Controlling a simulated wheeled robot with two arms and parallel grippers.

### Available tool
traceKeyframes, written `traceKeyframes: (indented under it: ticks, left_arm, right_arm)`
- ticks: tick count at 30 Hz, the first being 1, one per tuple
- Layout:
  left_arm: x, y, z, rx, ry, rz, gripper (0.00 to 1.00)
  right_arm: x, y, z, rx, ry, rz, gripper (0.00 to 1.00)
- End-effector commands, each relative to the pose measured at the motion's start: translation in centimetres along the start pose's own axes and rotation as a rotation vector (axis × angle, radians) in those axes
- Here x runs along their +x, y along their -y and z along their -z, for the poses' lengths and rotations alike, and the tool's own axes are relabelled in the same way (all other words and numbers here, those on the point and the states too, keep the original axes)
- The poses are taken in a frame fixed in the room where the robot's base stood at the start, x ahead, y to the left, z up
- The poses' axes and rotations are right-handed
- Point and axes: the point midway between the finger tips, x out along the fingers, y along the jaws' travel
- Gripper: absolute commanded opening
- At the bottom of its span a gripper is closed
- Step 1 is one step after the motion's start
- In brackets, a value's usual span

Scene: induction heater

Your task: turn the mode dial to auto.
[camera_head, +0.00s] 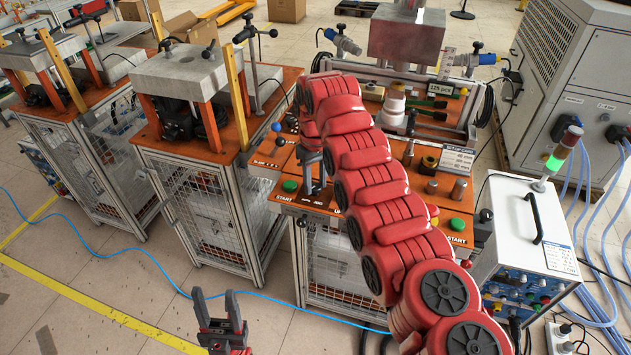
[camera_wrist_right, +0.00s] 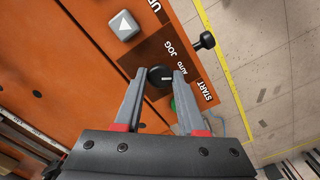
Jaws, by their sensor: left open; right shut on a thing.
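The mode dial (camera_wrist_right: 160,76) is a round black knob with a short white mark, on the dark panel of the orange bench, in the right wrist view. The AUTO label (camera_wrist_right: 181,68) and the JOG label (camera_wrist_right: 168,47) are printed beside it. The white mark lies toward the right of that picture; its exact setting is hard to read. My right gripper (camera_wrist_right: 160,75) is shut on the dial, one fingertip at each side. In the head view, my right gripper (camera_head: 312,178) is over the bench's left front, and the dial is not clear. My left gripper (camera_head: 213,300) is open and empty, low in front.
A green START button (camera_head: 290,186) is near my right gripper. A black knob (camera_wrist_right: 205,41) sticks out at the panel edge. A control box (camera_head: 530,240) with a signal lamp stands at right. My red right arm covers much of the bench. Floor at left front is free.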

Motion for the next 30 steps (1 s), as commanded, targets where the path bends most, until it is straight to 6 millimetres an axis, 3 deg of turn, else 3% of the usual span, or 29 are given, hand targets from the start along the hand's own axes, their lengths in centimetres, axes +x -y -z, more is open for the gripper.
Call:
traceKeyframes:
  ticks: [1, 6, 17, 23, 28, 30]
  left_arm:
    - [0.0, 0.0, 0.0, 0.000, 0.000, 0.000, 0.50]
    - [0.0, 0.0, 0.0, 0.000, 0.000, 0.000, 0.50]
    - [0.0, 0.0, 0.0, 0.000, 0.000, 0.000, 0.50]
    - [-0.1, 0.0, 0.0, 0.000, 0.000, 0.000, 0.50]
    - [-0.2, 0.0, 0.0, 0.000, 0.000, 0.000, 0.50]
    - [2.4, 0.1, 0.4, 0.000, 0.000, 0.000, 0.50]
  right_arm:
    - [-0.1, -0.1, 0.1, 0.001, -0.004, -0.001, 0.43]
    - [-0.1, -0.1, 0.1, 0.000, -0.002, -0.001, 0.69]
    - [-0.2, 0.0, 0.0, -0.001, -0.001, -0.001, 0.69]
    - [-1.4, 0.0, 0.1, -0.002, -0.001, -0.002, 0.69]
    - [-3.2, 0.0, 0.0, 0.000, -0.004, -0.001, 0.69]
    - [-5.9, 0.2, 0.1, -0.003, -0.002, 0.000, 0.69]
